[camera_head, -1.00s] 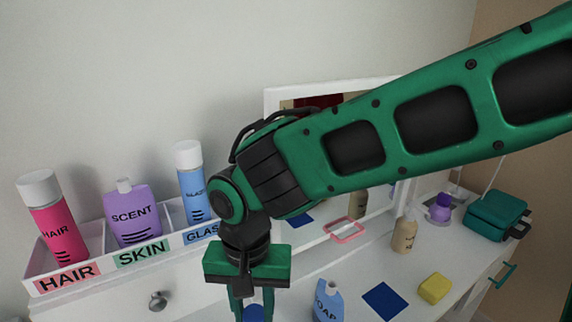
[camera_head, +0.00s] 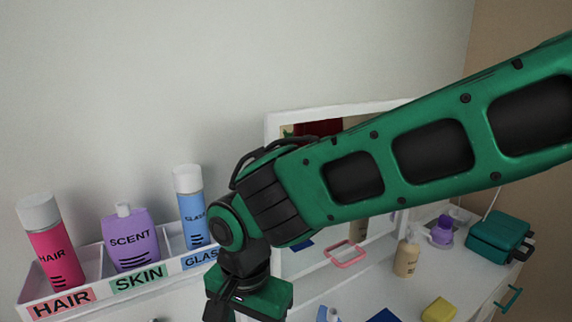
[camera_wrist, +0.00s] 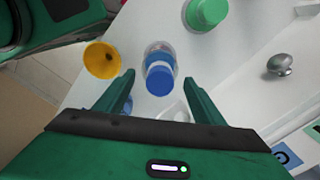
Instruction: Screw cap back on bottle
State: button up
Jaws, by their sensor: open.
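In the wrist view, a clear bottle (camera_wrist: 158,50) with pale blue in it stands on the white surface. A blue cap-like piece (camera_wrist: 160,81) shows at its near end. I cannot tell whether it sits on the bottle or is apart from it. My gripper (camera_wrist: 158,77) is open, with one finger on each side of the blue piece and a gap on both sides. In the head view my gripper is at the bottom edge, its fingers mostly cut off, and the bottle is not visible there.
A yellow round piece (camera_wrist: 102,60) and a green-topped item (camera_wrist: 207,12) stand near the bottle. A labelled tray (camera_head: 90,290) holds pink, purple and blue containers at left. A mirror (camera_head: 285,120), a tan bottle (camera_head: 407,257) and a teal case (camera_head: 498,236) are behind and right.

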jog(key=shift+r, duration=4.05)
jog(key=w+d+f+m, duration=0.1)
jog(key=w+d, duration=0.2)
jog(key=d, duration=1.1)
jog(key=w+d, duration=0.4)
jog(key=d, duration=1)
jog(key=s+d+f, duration=0.2)
jog(key=s+d, duration=0.5)
jog(key=d, duration=0.2)
jog(key=s+d+f, duration=0.2)
jog(key=s+d, duration=0.5)
jog(key=d, duration=0.2)
jog(key=shift+d+f, duration=0.25)
jog(key=shift+w, duration=0.1)
